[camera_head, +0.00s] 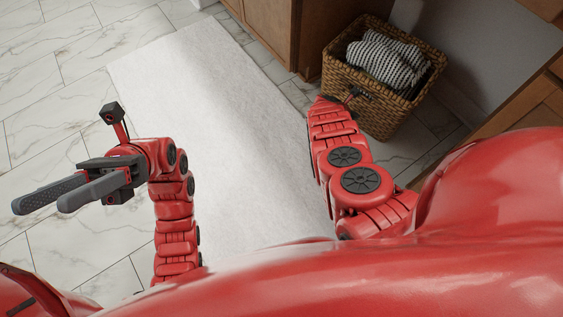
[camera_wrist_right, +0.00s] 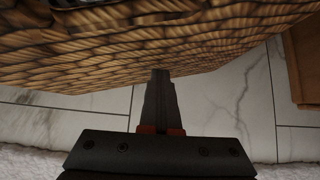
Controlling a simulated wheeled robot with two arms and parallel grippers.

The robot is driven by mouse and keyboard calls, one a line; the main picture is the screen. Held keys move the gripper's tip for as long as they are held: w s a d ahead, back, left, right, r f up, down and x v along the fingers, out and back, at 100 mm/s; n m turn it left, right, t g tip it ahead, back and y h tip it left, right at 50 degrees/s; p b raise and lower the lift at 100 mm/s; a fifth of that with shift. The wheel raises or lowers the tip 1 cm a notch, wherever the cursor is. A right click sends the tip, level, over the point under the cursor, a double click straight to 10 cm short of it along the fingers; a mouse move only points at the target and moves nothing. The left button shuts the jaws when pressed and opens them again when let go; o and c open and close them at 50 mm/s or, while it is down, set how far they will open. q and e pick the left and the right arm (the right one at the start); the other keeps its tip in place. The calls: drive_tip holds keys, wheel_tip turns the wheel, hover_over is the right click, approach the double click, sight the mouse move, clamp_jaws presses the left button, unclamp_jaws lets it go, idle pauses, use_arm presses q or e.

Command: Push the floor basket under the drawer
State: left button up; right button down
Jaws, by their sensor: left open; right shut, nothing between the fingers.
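The woven floor basket (camera_head: 375,118) stands upright on the tiles at the upper right of the head view, with a black-and-white patterned cloth (camera_head: 385,63) inside. Its wicker wall fills the top of the right wrist view (camera_wrist_right: 100,55). My right gripper (camera_wrist_right: 160,78) is shut and empty, its fingertips at the basket's near wall; I cannot tell if they touch. In the head view my arm mostly hides this gripper. My left gripper (camera_head: 40,200) is open and empty over the floor at the left. A wooden front, perhaps the drawer (camera_head: 545,8), shows at the top right corner.
A wooden cabinet (camera_head: 265,30) stands just left of the basket, and another wooden cabinet (camera_head: 535,105) stands to its right. A white rug (camera_head: 200,95) covers the middle floor. The marble tiles at left are clear.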

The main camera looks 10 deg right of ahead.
drive_tip(key=shift+d+r, duration=0.1)
drive_tip(key=shift+d, duration=0.15)
